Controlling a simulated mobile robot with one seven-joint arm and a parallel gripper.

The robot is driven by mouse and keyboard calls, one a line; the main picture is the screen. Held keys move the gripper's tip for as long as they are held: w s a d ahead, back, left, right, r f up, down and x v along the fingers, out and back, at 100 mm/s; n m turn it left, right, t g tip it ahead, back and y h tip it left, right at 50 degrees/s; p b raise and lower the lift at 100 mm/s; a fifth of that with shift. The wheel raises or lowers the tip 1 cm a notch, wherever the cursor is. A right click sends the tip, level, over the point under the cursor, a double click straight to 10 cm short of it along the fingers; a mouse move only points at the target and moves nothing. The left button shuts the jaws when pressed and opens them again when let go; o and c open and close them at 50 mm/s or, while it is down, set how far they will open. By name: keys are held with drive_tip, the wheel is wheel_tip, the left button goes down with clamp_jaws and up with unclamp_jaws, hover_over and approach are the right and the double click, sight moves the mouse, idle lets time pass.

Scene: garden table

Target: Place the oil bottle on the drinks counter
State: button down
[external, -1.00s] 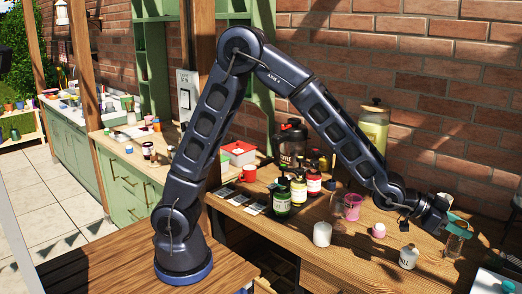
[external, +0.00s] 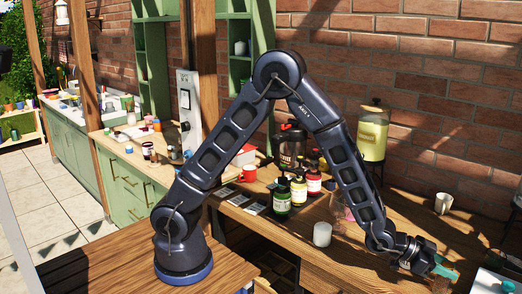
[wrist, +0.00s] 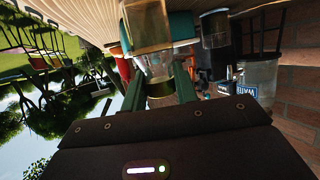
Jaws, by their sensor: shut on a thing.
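My gripper (external: 438,267) is low at the right of the wooden table in the external view. In the wrist view its two green fingers (wrist: 159,82) are shut around a clear glass bottle with amber contents, which I take to be the oil bottle (wrist: 148,28). The wrist picture is upside down, so the amber body points up in it, toward the table surface. In the external view the bottle is mostly hidden by the gripper. Whether it touches the table cannot be told. Neither view marks which surface is the drinks counter.
Green, yellow and red bottles (external: 298,190) stand mid-table, near a white cup (external: 322,234) and red mug (external: 249,173). A yellow drink dispenser (external: 372,135) and a pale cup (external: 443,203) stand farther back. A green-fronted counter (external: 125,152) with small items is at left.

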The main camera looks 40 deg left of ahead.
drive_tip(key=shift+f, duration=0.1)
drive_tip(key=c, duration=1.1)
unclamp_jaws()
drive_tip(key=shift+s+a, duration=0.1)
drive_tip(key=shift+a, duration=0.1)
drive_tip(key=v, duration=1.1)
drive_tip(key=shift+s+a+r, duration=0.1)
drive_tip(key=shift+a+r, duration=0.1)
drive_tip(key=shift+a, duration=0.1)
